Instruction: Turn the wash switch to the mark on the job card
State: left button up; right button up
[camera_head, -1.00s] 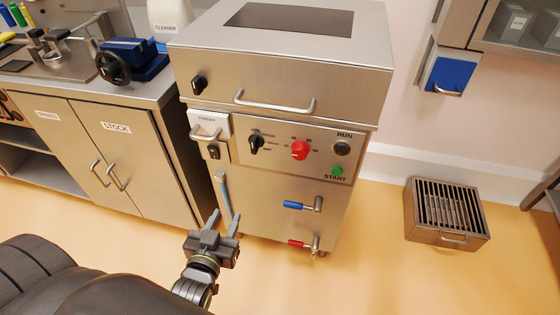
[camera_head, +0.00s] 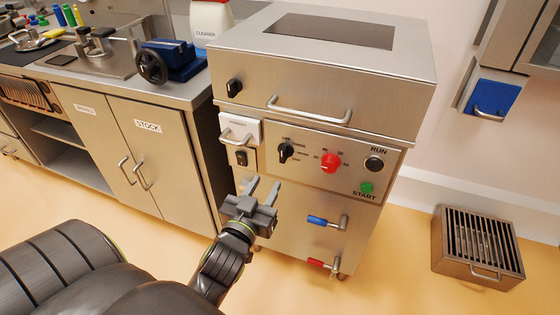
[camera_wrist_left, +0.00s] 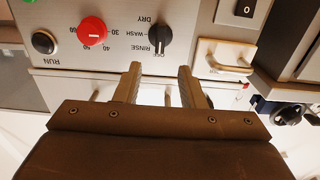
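The wash switch is a black knob (camera_head: 286,151) on the machine's front panel. In the left wrist view, which is upside down, the knob (camera_wrist_left: 160,36) has the marks OFF, RINSE, WASH and DRY around it. I cannot make out a job card. My right gripper is not in view.
Right of the switch are a red numbered knob (camera_head: 330,162), a black RUN button (camera_head: 374,164) and a green START button (camera_head: 367,188). Left is a white drawer with a handle (camera_head: 238,137). Blue (camera_head: 318,221) and red (camera_head: 316,262) valve levers sit below. A grate box (camera_head: 478,248) stands on the floor.

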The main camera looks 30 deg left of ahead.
aim_at(282, 156)
pick_arm(q)
jog(key=x, duration=0.8)
jog(key=shift+w+a, duration=0.1)
jog(key=shift+w, duration=0.25)
jog(key=shift+b+x, duration=0.3)
jog(key=shift+x, duration=0.55)
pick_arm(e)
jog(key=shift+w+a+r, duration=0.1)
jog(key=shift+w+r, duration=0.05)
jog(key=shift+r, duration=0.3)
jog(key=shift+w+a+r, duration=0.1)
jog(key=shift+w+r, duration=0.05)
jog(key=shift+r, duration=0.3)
pick_arm(q)
grip_shut()
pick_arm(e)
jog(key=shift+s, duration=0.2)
